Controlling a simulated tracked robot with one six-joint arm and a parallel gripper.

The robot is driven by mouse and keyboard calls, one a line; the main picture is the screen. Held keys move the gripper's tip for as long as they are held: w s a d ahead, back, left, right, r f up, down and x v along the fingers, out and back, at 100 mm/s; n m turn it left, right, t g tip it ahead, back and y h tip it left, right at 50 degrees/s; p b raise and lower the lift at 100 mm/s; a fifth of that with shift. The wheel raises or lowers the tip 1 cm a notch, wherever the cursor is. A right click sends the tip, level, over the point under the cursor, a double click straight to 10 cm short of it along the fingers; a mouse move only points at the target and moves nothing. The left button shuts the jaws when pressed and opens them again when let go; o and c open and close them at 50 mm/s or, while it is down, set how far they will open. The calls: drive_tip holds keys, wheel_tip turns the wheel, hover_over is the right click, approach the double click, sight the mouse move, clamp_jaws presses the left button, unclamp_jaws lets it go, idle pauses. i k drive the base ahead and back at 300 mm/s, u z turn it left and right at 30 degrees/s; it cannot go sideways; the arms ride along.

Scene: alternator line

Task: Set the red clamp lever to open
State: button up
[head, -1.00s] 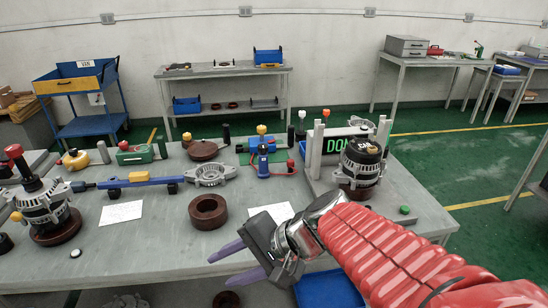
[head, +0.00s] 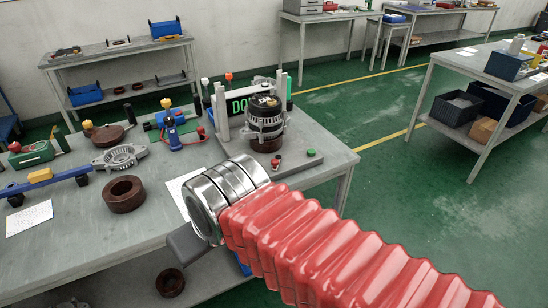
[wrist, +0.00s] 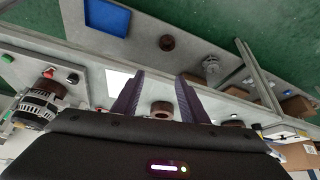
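No lever stands out clearly as the red clamp lever. Small red parts show in the head view: a red knob (head: 15,147) on the green device (head: 36,154) at the left, a red-topped post (head: 229,77) behind the alternator (head: 265,122), and a red button (head: 274,163) in front of it. I cannot tell whether any is the lever. My gripper is over the front of the bench, mostly hidden by my wrist in the head view. In the wrist view, its two purple fingers (wrist: 160,76) are apart with nothing held between them.
The grey bench (head: 90,235) carries a brown ring (head: 124,194), a blue bar (head: 70,175), a silver housing (head: 120,157) and a blue-and-yellow tool (head: 172,131). A blue tray (wrist: 107,17) lies below. Green floor is open at the right.

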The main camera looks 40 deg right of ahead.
sight(274, 162)
drive_tip(key=k, duration=1.35)
drive_tip(key=z, duration=0.55)
drive_tip(key=i, duration=2)
drive_tip(key=u, duration=0.6)
